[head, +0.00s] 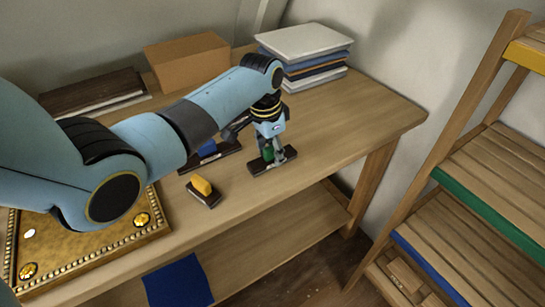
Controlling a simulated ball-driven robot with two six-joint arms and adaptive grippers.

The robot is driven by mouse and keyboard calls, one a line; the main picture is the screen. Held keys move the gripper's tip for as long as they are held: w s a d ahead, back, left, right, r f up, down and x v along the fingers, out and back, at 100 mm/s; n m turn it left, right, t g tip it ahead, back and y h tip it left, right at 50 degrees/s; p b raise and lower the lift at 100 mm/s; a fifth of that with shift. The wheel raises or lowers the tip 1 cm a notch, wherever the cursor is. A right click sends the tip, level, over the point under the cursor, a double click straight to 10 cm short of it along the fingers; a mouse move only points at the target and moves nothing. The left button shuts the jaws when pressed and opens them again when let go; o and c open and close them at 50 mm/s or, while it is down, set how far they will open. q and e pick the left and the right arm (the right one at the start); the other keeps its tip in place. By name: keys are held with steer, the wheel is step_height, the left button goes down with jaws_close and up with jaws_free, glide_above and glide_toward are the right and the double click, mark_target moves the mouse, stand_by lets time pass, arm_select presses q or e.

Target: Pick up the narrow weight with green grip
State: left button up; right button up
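A weight with a green grip (268,154) and a dark flat base stands on the wooden table, right of the table's middle. My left gripper (271,149) points down over it, with its fingers around the green grip. The fingers hide part of the grip, and I cannot tell whether they are pressed shut on it. The base seems to rest on the tabletop. My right gripper is not in view.
A weight with a yellow grip (202,185) stands near the front edge. One with a blue grip (208,147) is behind my arm. A gilt board (152,237), a cardboard box (187,62) and stacked books (305,41) surround them. The table's right end is clear.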

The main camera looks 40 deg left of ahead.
arm_select(q)
jaws_close()
steer(key=shift+w+r, duration=0.1)
steer(key=shift+r, duration=0.45)
step_height(320, 180, up, 3)
steer(key=shift+f, duration=0.1)
steer(key=s+d+r, duration=0.2)
steer(key=d+r, duration=0.5)
steer(key=d, duration=0.4)
steer(key=shift+s+d+b, duration=0.2)
steer(key=shift+b, duration=0.1)
